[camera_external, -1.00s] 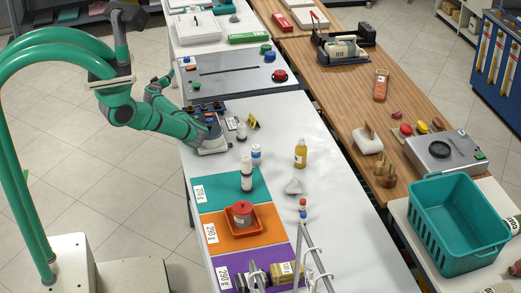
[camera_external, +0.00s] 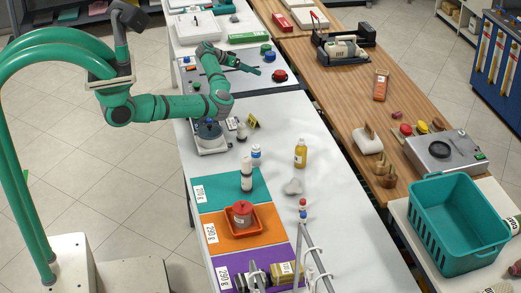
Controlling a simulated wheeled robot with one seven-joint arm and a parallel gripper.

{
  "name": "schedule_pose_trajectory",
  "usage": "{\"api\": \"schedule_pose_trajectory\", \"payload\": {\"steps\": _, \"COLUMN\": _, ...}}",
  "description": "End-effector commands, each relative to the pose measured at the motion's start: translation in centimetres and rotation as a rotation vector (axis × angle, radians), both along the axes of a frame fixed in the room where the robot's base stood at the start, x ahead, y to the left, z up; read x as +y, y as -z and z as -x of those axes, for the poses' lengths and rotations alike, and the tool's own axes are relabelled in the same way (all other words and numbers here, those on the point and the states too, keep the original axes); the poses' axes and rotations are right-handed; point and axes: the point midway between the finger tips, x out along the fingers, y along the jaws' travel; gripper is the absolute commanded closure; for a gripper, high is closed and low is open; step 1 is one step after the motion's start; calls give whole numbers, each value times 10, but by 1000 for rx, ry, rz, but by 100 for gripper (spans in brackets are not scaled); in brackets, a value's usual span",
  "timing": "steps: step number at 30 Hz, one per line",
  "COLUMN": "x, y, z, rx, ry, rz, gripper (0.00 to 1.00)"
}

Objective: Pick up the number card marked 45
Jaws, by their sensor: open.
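A small yellow card (camera_external: 253,121) with dark marking stands on the white table, right of a scale-like device (camera_external: 209,142). It is the likely number card, but its number is too small to read. My gripper (camera_external: 256,71) is open, with nothing seen in it. It is above the grey panel at the far end of the table, well behind the card and apart from it. My forearm spans the table's left edge, left of the card.
Small black-and-white bottles (camera_external: 241,131) stand close left of the card. A white bottle (camera_external: 256,151) and a yellow bottle (camera_external: 300,153) are nearer the camera. A red knob (camera_external: 279,76) and blue knobs are near my gripper. White table right of the card is clear.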

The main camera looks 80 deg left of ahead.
Motion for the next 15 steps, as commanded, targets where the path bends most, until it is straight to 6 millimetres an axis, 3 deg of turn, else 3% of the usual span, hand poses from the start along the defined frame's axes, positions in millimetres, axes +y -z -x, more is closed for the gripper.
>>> {"api": "schedule_pose_trajectory", "payload": {"steps": 1, "x": -28, "y": 13, "z": -12, "rx": 115, "ry": 64, "rz": 5, "gripper": 20}}
{"api": "schedule_pose_trajectory", "payload": {"steps": 6, "x": -100, "y": 48, "z": -14, "rx": 514, "ry": 190, "rz": 2, "gripper": 20}}
{"api": "schedule_pose_trajectory", "payload": {"steps": 10, "x": -134, "y": 58, "z": -2, "rx": 762, "ry": 214, "rz": -27, "gripper": 20}}
{"api": "schedule_pose_trajectory", "payload": {"steps": 15, "x": -155, "y": 58, "z": 11, "rx": 941, "ry": 204, "rz": -61, "gripper": 20}}
